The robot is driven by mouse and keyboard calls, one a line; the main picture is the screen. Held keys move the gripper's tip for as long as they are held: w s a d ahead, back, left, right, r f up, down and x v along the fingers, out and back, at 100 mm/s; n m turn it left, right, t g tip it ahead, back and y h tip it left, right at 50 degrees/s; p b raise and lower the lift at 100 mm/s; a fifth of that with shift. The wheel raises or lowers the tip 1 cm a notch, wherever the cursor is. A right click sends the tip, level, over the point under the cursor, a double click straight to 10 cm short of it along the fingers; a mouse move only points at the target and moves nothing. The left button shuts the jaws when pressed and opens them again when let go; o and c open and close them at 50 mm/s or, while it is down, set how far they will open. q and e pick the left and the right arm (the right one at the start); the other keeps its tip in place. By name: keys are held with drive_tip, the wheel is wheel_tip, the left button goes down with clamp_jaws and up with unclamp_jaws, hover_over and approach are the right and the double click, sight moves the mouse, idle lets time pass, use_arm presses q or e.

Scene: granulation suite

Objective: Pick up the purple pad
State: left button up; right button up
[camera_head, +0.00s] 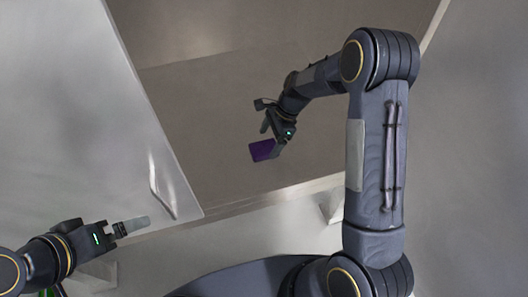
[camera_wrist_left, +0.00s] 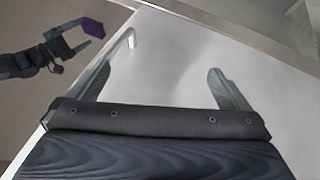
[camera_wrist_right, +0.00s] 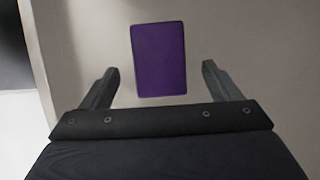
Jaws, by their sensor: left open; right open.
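The purple pad (camera_head: 262,150) is a small flat rectangle at the right gripper in the head view. In the right wrist view the purple pad (camera_wrist_right: 159,58) shows between and just beyond the two fingers. My right gripper (camera_head: 271,137) is open, and it also shows in the right wrist view (camera_wrist_right: 157,82); I cannot tell whether a finger touches the pad. The pad shows again in the left wrist view (camera_wrist_left: 93,27) beside the right gripper. My left gripper (camera_head: 137,226) is open and empty at the lower left; its fingers show in the left wrist view (camera_wrist_left: 160,85).
A brownish-grey surface (camera_head: 215,110) lies under the right gripper, with a pale front edge (camera_head: 270,198). A large light grey panel with a handle (camera_head: 160,190) stands at the left, close to my left gripper. The surface around the pad is clear.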

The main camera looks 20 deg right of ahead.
sight(265, 147)
drive_tip(key=b+x, duration=0.1)
drive_tip(key=x, duration=0.2)
drive_tip(key=shift+a+f, duration=0.15)
drive_tip(key=c, duration=1.2)
drive_tip(key=shift+r, duration=0.4)
drive_tip(key=r, duration=0.1)
drive_tip(key=r+p, duration=0.2)
drive_tip(key=shift+s+r, duration=0.25)
drive_tip(key=s+a+r+p, duration=0.1)
drive_tip(key=s+r, duration=0.2)
drive_tip(key=s, duration=0.1)
drive_tip(key=s+a+r+p, duration=0.1)
drive_tip(key=s+r+p, duration=0.1)
drive_tip(key=s+r, duration=0.1)
drive_tip(key=s+a+r+p, duration=0.1)
drive_tip(key=s+a+r, duration=0.1)
drive_tip(key=s, duration=0.4)
drive_tip(key=shift+r, duration=0.4)
